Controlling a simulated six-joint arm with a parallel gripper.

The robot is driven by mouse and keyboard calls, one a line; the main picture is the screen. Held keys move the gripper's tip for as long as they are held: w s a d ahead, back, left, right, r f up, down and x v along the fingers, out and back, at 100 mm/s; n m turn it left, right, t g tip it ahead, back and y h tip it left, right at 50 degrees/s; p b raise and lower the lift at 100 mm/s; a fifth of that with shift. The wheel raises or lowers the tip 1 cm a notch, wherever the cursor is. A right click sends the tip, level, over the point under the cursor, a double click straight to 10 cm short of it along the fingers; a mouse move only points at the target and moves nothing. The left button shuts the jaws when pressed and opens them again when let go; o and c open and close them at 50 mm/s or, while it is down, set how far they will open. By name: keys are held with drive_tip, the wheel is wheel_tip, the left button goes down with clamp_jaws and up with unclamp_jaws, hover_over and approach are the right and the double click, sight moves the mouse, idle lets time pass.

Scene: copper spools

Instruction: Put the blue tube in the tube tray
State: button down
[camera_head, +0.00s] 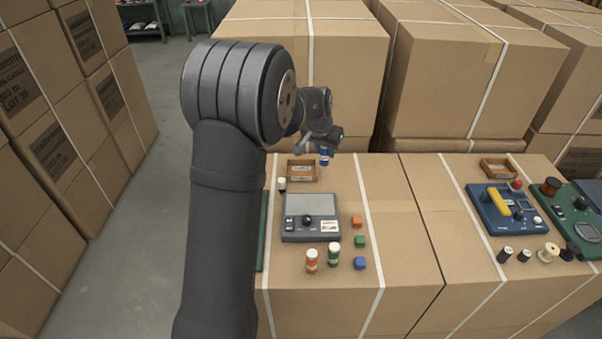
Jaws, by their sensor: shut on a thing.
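The blue tube (323,158), with a white part on it, hangs below my gripper (322,149). My gripper is shut on it; the fingertips are small and partly hidden by my wrist. A small brown wooden tray (303,179), which looks like the tube tray, stands on the cardboard surface just left of the tube and slightly nearer the camera. The tube appears near the tray's back right corner in the picture; its exact height above the surface is hard to tell.
A grey device (311,226) sits nearer, with orange (312,261) and green (333,255) tubes and several small cubes. Another wooden tray (500,175) and a blue device (507,221) stand right. The middle is clear.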

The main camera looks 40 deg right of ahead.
drive_tip(key=d, duration=0.3)
hover_over(302, 172)
wheel_tip(302, 172, down, 8)
drive_tip(key=shift+f, duration=1.85)
drive_tip(key=shift+f, duration=0.55)
drive_tip(key=c, duration=1.1)
unclamp_jaws()
drive_tip(key=shift+c, duration=0.2)
drive_tip(key=shift+r, duration=0.1)
